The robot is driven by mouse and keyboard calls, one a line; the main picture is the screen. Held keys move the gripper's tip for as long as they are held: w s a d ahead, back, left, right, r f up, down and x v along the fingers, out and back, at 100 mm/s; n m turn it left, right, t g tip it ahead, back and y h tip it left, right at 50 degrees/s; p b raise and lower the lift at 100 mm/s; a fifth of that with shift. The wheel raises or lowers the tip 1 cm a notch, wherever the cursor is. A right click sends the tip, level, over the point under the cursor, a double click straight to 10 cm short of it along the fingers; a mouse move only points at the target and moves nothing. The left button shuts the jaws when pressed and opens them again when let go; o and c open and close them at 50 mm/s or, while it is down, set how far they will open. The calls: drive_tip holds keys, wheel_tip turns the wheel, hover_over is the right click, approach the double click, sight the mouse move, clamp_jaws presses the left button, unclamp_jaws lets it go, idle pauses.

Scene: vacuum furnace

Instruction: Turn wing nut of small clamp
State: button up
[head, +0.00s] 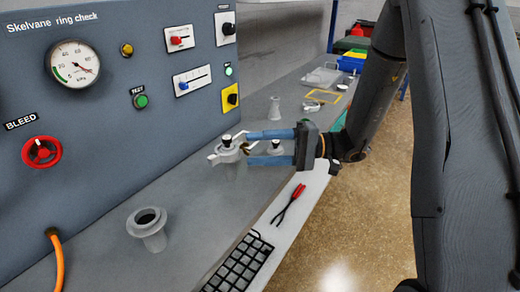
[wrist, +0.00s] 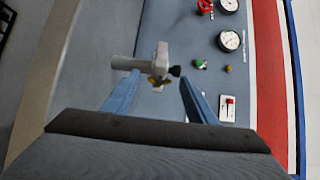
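The small clamp (head: 226,153) is a grey fitting with a black knob on top, on the grey bench in the head view. It also shows in the wrist view (wrist: 160,58), at the end of a pale pipe. My gripper (head: 248,148) has two blue fingers, spread apart and pointing left at the clamp. In the wrist view my gripper (wrist: 160,80) has the wing nut between its fingertips, with gaps on both sides. Whether a fingertip touches the clamp I cannot tell.
A grey control panel (head: 110,110) stands behind the bench. An open grey flange (head: 148,225) stands front left. Red-handled pliers (head: 290,203) and a keyboard (head: 238,265) lie near the front edge. A grey fitting (head: 274,110) and a clear tray (head: 320,77) stand farther back.

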drive_tip(key=shift+s+d+b, duration=0.1)
drive_tip(key=shift+d+b, duration=0.8)
drive_tip(key=shift+d, duration=3.05)
drive_tip(key=s+a+f+g+h, duration=0.1)
drive_tip(key=s+f+g+h, duration=0.1)
drive_tip(key=s+f+h, duration=0.3)
drive_tip(key=s+a+g+h, duration=0.2)
drive_tip(key=s+g+h, duration=0.1)
drive_tip(key=s, duration=0.5)
drive_tip(key=s+d+f+t+h, duration=0.2)
drive_tip(key=s+d+t+h, duration=0.1)
drive_tip(key=d+h, duration=0.6)
drive_tip(key=shift+s+d+t+h, duration=0.15)
drive_tip(key=shift+t+h, duration=0.25)
drive_tip(key=shift+t, duration=0.4)
drive_tip(key=shift+f, duration=0.1)
